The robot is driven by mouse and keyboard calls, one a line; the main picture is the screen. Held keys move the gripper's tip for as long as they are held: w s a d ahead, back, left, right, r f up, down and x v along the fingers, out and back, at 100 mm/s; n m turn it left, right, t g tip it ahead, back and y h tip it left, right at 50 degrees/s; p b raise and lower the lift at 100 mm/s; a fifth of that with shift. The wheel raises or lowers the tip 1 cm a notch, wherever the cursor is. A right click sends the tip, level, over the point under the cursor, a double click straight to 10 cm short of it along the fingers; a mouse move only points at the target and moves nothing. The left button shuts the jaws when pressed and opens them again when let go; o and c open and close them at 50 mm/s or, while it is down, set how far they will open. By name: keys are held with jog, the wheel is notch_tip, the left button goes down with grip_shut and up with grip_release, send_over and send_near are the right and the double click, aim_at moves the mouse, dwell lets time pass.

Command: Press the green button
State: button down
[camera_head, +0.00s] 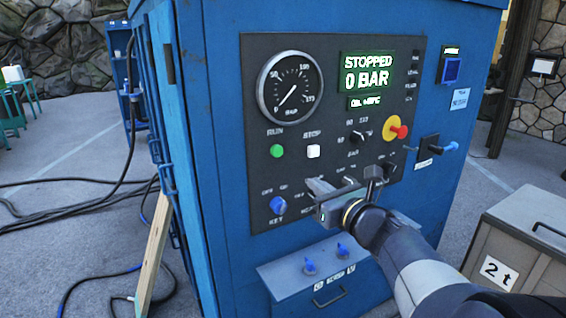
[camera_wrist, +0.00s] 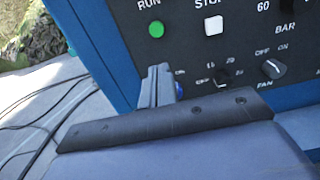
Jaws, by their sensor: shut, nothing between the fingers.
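The green button (camera_head: 277,151) sits under the RUN label on the dark control panel (camera_head: 262,190) of the blue cabinet. It also shows in the wrist view (camera_wrist: 156,29), above my fingers. The white STOP button (camera_head: 313,151) is right of it. My gripper (camera_head: 318,188) is shut and empty, in front of the lower panel. It is below and to the right of the green button in the head view, apart from it. In the wrist view my gripper's fingertips (camera_wrist: 158,72) point up toward the panel, just below the green button. The display (camera_head: 367,75) reads STOPPED, 0 BAR.
A pressure gauge (camera_head: 290,83), a red-and-yellow emergency knob (camera_head: 395,128) and a blue key knob (camera_head: 278,205) share the panel. A ledge with blue valves (camera_head: 325,265) juts out below. A grey 2 t box (camera_head: 520,240) stands right. Black cables (camera_head: 70,205) lie on the floor at left.

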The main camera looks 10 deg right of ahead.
aim_at(279, 157)
jog(key=p+x, duration=0.3)
jog(key=x, duration=1)
jog(key=shift+w+a, duration=0.15)
jog(key=shift+w, duration=0.3)
jog(key=shift+f, duration=0.1)
